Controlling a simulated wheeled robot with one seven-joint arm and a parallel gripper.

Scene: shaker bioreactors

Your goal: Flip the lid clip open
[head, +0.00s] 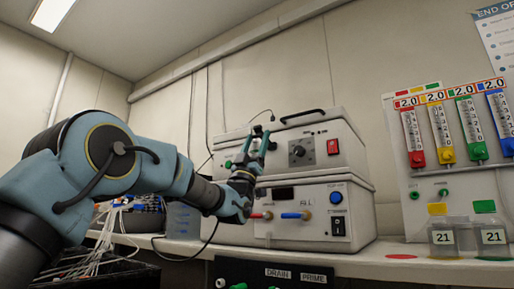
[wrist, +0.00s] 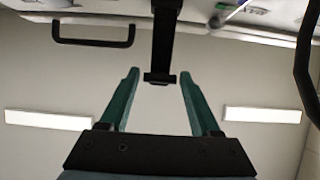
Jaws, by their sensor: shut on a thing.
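The lid clip is a black strap with a wider end (wrist: 159,77). In the wrist view it hangs down from the top edge and its end lies between my two green fingers. My gripper (wrist: 160,76) is shut on the clip, though the view leaves finger contact unclear. In the head view my gripper (head: 262,143) points up at the left front of the upper white unit (head: 320,150). The clip there is small and largely hidden by the fingers. The lid (head: 285,122) with its black handle (head: 303,115) lies level on the unit.
The upper unit stands on a lower white unit (head: 300,205) with red and blue ports. A blue jug (head: 183,220) and a cable bundle (head: 125,215) stand left. At right are a flow panel (head: 397,205) and two bottles (head: 442,238) labelled 21. A thin black cable hangs nearby.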

